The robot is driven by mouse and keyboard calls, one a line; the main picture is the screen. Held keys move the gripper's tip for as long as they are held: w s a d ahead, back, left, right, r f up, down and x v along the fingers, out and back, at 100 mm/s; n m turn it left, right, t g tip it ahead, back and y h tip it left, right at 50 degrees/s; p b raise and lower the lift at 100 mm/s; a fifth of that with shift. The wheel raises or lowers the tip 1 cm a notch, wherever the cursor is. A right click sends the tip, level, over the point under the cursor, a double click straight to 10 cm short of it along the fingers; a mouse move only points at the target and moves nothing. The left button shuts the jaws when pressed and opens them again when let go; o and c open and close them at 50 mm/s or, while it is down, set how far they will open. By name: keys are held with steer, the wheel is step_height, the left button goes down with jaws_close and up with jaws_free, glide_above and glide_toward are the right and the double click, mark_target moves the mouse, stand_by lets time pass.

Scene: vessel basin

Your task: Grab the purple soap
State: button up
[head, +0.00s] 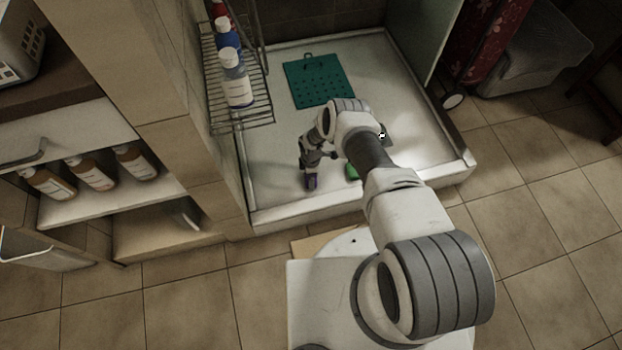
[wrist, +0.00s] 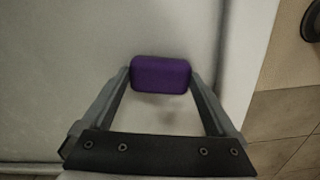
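The purple soap (wrist: 161,74) is a small rounded block between the two fingertips of my gripper (wrist: 161,77) in the wrist view. The fingers touch it on its left and right sides, so my gripper is shut on it. A soft shadow lies on the pale surface by the soap. In the head view my gripper (head: 311,177) points down over the near left part of the white shower basin (head: 275,190). A bit of purple soap (head: 311,184) shows at its tips. The exact height of the soap above the basin floor cannot be told.
A teal mat (head: 318,80) lies at the back of the basin. A green object (head: 352,173) is partly hidden by my arm. A wire rack (head: 240,112) with bottles stands left of the basin. The raised front rim (head: 320,213) is close to my gripper.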

steer(key=shift+c, duration=1.1)
